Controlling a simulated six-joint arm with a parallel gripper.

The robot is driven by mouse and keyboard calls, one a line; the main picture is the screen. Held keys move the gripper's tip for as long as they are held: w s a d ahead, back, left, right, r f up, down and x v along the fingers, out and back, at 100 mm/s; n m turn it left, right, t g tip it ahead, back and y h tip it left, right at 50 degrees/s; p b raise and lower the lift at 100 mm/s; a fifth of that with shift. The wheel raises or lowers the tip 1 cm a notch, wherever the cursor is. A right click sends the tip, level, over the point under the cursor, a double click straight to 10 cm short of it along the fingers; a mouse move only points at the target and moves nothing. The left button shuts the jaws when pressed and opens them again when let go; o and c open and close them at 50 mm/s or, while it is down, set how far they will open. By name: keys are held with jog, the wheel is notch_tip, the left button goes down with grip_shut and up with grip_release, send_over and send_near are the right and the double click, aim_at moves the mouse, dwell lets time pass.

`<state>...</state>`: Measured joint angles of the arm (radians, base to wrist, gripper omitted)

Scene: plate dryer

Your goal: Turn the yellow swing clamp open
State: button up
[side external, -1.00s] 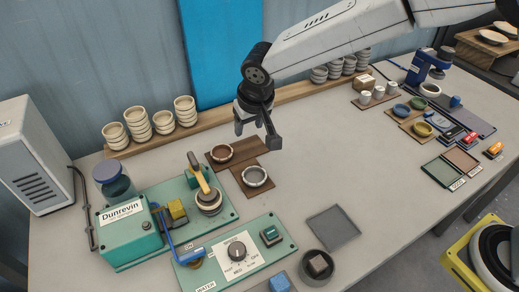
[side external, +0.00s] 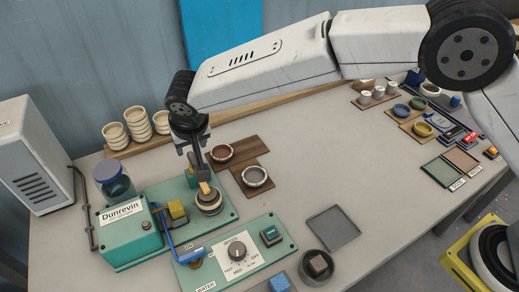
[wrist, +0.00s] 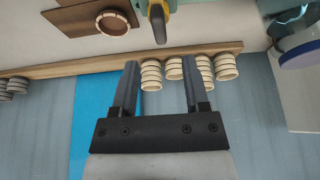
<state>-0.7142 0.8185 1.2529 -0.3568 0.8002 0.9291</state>
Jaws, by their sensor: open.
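The yellow swing clamp (side external: 204,188) lies over a round cream piece (side external: 208,203) on the green Dunrevin machine (side external: 133,230). My gripper (side external: 193,162) is open and empty, close above the clamp's upper end, and partly hides it in the side view. In the wrist view the clamp's yellow arm (wrist: 147,5) and dark end (wrist: 158,24) show at the top edge. They lie just beyond my fingertips (wrist: 159,66), roughly in line with the gap between them. Contact cannot be told.
A yellow block (side external: 177,210) and a blue lever (side external: 165,232) stand left of the clamp. Brown boards with round dishes (side external: 255,177) lie to the right. Stacked bowls (side external: 134,121) stand behind. The green control panel (side external: 215,270) is in front; the table's middle right is clear.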

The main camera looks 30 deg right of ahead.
aim_at(192, 158)
jog(key=shift+x, duration=3.35)
grip_shut()
